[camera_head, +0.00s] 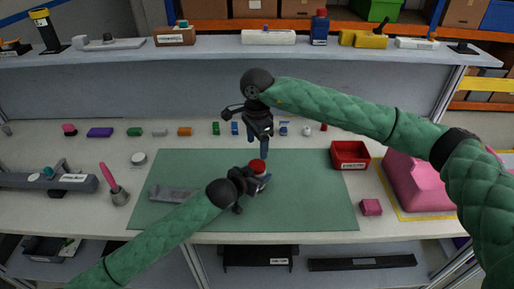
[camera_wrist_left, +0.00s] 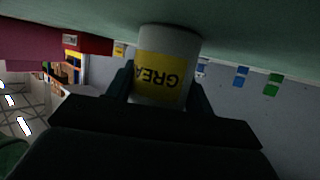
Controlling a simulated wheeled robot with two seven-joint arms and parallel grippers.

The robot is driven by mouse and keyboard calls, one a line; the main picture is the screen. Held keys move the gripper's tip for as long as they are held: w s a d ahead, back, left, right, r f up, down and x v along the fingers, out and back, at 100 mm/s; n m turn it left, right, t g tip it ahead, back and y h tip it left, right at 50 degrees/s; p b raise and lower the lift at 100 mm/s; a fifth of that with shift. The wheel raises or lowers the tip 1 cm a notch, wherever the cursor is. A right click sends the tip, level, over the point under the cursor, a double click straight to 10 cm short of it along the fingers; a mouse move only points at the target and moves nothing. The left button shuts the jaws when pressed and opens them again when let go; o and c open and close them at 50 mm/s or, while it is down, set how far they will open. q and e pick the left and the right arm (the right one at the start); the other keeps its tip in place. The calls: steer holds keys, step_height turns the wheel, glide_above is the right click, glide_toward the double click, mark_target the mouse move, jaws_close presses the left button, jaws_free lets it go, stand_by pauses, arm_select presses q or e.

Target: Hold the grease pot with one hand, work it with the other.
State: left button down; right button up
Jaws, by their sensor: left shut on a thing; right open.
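The grease pot (camera_head: 258,166) shows a red top in the head view. In the left wrist view the pot (camera_wrist_left: 165,65) is a white cylinder with a yellow label reading "GREA", upside down in the picture. My left gripper (camera_head: 258,182) is shut on its side, a finger on each side, over the green mat (camera_head: 310,200). I cannot tell whether the pot touches the mat. My right gripper (camera_head: 258,148) is open and empty, fingers pointing down, just above and behind the red top in the picture. My left gripper partly hides the pot's body.
A pink-handled brush (camera_head: 110,178) stands in a small cup left of the mat. A red bin (camera_head: 350,155) and pink block (camera_head: 371,207) sit right. Small coloured parts line the back. The mat's right side is clear.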

mark_target(257, 165)
steer(key=m, duration=1.3)
steer(key=shift+m, duration=0.4)
steer(key=m, duration=0.6)
steer(key=shift+m, duration=0.4)
steer(key=m, duration=0.7)
steer(key=shift+f, duration=4)
steer(key=c, duration=1)
steer(key=n, duration=0.6)
steer(key=o, duration=1.1)
